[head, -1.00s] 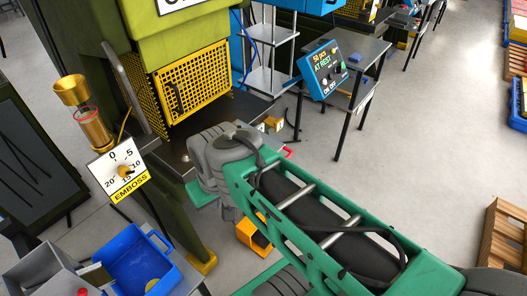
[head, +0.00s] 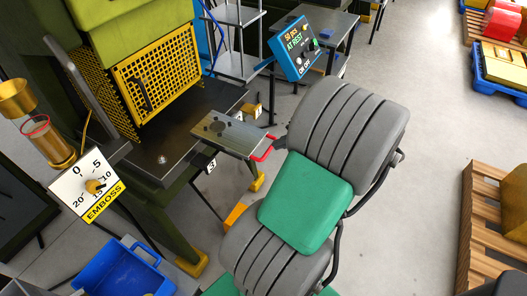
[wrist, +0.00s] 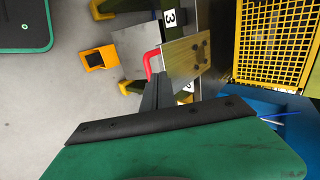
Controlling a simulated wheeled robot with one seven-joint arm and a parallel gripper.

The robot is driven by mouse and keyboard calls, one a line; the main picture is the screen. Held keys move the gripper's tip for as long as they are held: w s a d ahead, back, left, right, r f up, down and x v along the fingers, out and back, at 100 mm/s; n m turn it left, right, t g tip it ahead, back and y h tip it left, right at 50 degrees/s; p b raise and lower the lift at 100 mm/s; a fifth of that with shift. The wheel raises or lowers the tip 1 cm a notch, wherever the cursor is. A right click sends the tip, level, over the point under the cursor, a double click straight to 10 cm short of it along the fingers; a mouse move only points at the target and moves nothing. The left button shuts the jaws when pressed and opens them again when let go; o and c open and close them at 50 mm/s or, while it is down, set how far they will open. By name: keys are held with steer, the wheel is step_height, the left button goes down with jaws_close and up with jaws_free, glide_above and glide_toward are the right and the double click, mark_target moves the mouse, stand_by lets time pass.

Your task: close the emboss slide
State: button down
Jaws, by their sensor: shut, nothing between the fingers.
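My gripper (head: 279,143) is mostly hidden behind my arm in the head view. In the wrist view its dark fingers (wrist: 158,84) are shut, with their tips close beside the handle and the slide's end. I cannot tell whether they touch.
A yellow mesh guard (head: 160,72) stands over the bed. The EMBOSS dial (head: 92,186) and a blue bin (head: 122,270) are at the left. A blue control box (head: 299,48) stands behind. A wooden pallet (head: 490,215) is at the right, with clear floor before it.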

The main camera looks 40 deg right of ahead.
steer(key=x, duration=0.9)
steer(key=shift+d+f+m, duration=0.3)
steer(key=shift+d, duration=0.05)
